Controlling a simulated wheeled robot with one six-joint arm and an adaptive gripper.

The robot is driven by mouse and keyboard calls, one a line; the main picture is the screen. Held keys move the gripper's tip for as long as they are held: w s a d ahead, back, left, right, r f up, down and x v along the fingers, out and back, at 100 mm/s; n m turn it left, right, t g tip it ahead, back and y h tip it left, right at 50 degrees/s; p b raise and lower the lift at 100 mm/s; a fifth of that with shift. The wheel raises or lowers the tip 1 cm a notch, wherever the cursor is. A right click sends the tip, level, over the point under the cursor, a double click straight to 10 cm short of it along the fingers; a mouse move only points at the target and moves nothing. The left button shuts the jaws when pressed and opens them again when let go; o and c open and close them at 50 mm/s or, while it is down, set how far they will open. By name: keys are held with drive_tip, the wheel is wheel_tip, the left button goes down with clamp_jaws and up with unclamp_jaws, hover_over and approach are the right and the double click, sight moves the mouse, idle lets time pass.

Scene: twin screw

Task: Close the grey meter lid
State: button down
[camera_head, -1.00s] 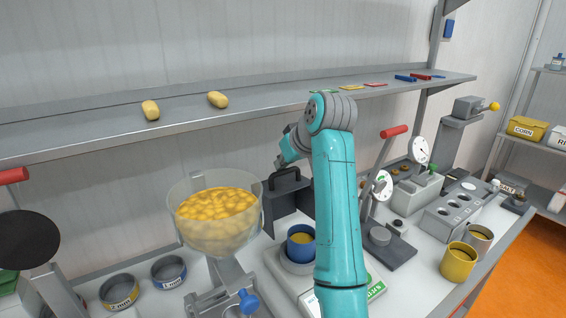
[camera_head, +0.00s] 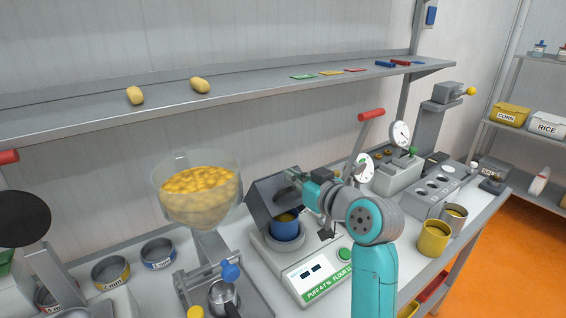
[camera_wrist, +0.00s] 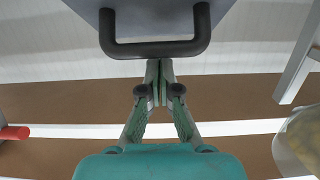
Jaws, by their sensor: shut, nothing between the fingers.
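The grey meter lid (camera_head: 264,204) is a dark box-like cover on the white meter (camera_head: 262,252). It is tilted part-way forward over the blue cup (camera_head: 285,226), which stands on the meter with yellow contents. The lid's black handle shows in the wrist view (camera_wrist: 155,48), across the front of the lid's grey face (camera_wrist: 150,17). My gripper (camera_wrist: 160,68) is shut and empty, with its fingertips at the handle's lower bar. I cannot tell whether they touch it. In the head view my gripper (camera_head: 294,180) is at the lid's upper right side.
A glass bowl of yellow pieces (camera_head: 197,190) stands left of the meter. A red-handled press (camera_head: 371,115) and dial gauges stand behind my arm to the right. A shelf (camera_head: 250,92) runs above.

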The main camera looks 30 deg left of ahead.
drive_tip(key=shift+s+d+f+t+y, duration=0.2)
drive_tip(key=shift+s+d+f+y, duration=0.35)
drive_tip(key=shift+d+f, duration=1.25)
drive_tip(key=shift+s+d+f+t+y, duration=0.2)
drive_tip(key=shift+s+d+f+y, duration=0.55)
drive_tip(key=shift+f, duration=1.9)
drive_tip(key=shift+s+d+f+t+y, duration=0.2)
drive_tip(key=shift+s+d+f, duration=0.15)
drive_tip(key=shift+d+f, duration=1.55)
drive_tip(key=shift+a+f, duration=0.3)
drive_tip(key=v, duration=1.2)
